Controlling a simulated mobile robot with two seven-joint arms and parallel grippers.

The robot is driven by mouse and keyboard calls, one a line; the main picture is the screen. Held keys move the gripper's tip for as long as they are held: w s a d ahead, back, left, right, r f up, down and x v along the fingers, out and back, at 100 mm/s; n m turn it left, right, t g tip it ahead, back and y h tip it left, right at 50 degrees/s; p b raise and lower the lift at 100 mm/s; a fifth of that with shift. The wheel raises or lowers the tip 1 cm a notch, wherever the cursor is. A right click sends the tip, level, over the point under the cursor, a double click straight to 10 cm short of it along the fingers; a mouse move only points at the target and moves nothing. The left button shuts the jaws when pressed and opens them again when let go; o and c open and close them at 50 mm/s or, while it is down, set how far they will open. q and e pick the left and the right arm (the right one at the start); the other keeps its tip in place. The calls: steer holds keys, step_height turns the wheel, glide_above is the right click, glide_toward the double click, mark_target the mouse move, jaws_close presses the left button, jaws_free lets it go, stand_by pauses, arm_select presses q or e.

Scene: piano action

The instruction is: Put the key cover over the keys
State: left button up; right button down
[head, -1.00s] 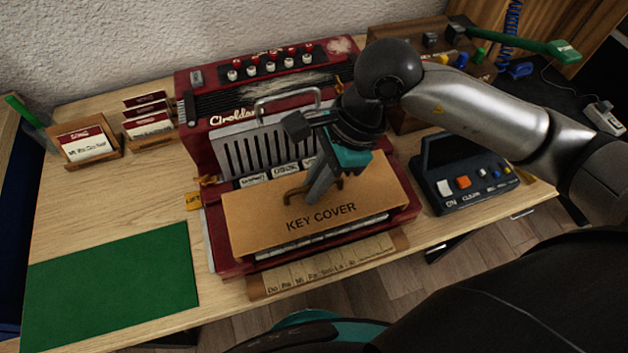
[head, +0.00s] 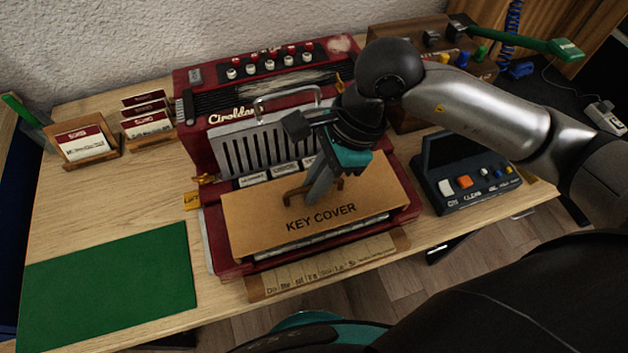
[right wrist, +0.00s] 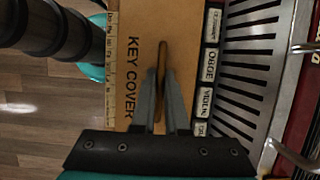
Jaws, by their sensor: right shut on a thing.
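The key cover (head: 258,212) is a flat tan board marked "KEY COVER". It lies over the keyboard part of the red accordion (head: 197,150), with a strip of the keys (head: 330,236) showing below its front edge. My right gripper (head: 314,196) is shut on the cover's brown handle, near the middle of the board. In the right wrist view the two fingers (right wrist: 162,100) close on both sides of the handle, and the cover (right wrist: 185,30) lies beneath them. Whether the cover rests fully on the accordion I cannot tell. My left gripper is not in view.
A dark control box (head: 465,185) with coloured buttons stands right of the accordion. A green mat (head: 110,285) lies at left. A note-name strip (head: 330,268) lies along the front edge. Song cards (head: 82,145) stand at the back left.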

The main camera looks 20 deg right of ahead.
steer(key=shift+f+b, duration=0.3)
steer(key=c, duration=0.9)
jaws_free()
steer(key=shift+o, duration=0.3)
